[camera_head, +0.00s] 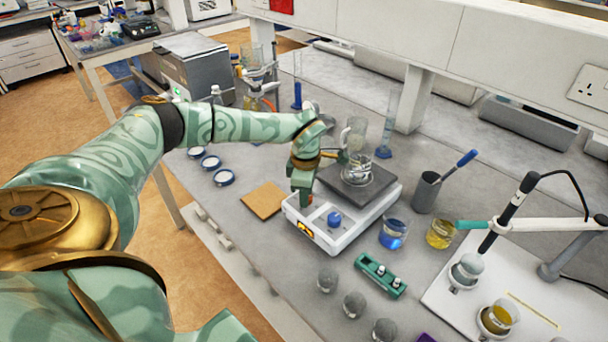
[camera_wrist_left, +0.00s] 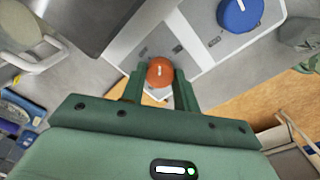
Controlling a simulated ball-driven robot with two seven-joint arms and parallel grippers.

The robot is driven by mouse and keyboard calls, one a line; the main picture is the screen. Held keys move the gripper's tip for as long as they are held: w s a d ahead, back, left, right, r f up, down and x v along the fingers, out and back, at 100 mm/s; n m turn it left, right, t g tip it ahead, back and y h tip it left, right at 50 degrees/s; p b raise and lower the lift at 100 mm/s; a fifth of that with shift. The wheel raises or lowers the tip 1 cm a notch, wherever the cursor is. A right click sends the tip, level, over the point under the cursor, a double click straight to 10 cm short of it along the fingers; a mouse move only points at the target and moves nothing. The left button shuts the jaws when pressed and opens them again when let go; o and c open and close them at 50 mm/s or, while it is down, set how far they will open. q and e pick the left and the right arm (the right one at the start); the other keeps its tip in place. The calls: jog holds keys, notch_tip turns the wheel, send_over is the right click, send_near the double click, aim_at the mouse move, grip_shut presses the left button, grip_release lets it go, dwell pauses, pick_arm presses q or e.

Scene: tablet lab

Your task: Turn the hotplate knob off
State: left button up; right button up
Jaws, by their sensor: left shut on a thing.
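The white hotplate (camera_head: 352,232) stands on the grey bench with a dark square top plate (camera_head: 376,191). A glass beaker (camera_head: 357,172) stands on that plate. The front panel has a blue knob (camera_head: 334,219) and an orange-red knob (camera_wrist_left: 160,72) with a short white mark. My left gripper (camera_head: 302,190) comes down over the hotplate's left corner. In the left wrist view its two green fingers lie on either side of the orange-red knob, shut on it. The blue knob also shows there (camera_wrist_left: 240,14), apart from the fingers. My right gripper is not in view.
A wooden square (camera_head: 263,200) lies left of the hotplate. Beakers with blue liquid (camera_head: 393,235) and yellow liquid (camera_head: 440,235) stand to its right, near a grey cup (camera_head: 426,193). A green rack (camera_head: 380,275) and several grey round things are in front. Tall glassware stands behind.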

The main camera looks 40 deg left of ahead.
pick_arm(q)
jog(key=n+p, duration=0.3)
jog(key=n, duration=0.1)
jog(key=shift+r, duration=0.2)
jog(key=n+p, duration=0.3)
jog(key=n, duration=0.1)
jog(key=shift+w+f+n, duration=0.1)
jog(key=shift+n, duration=0.2)
jog(key=o, duration=1)
jog(key=shift+f, duration=0.1)
jog(key=r, duration=0.5)
jog(key=r+p, duration=0.1)
jog(key=r, duration=1)
jog(key=shift+d+r, duration=0.2)
jog(key=shift+d, duration=0.15)
jog(key=shift+f, duration=0.1)
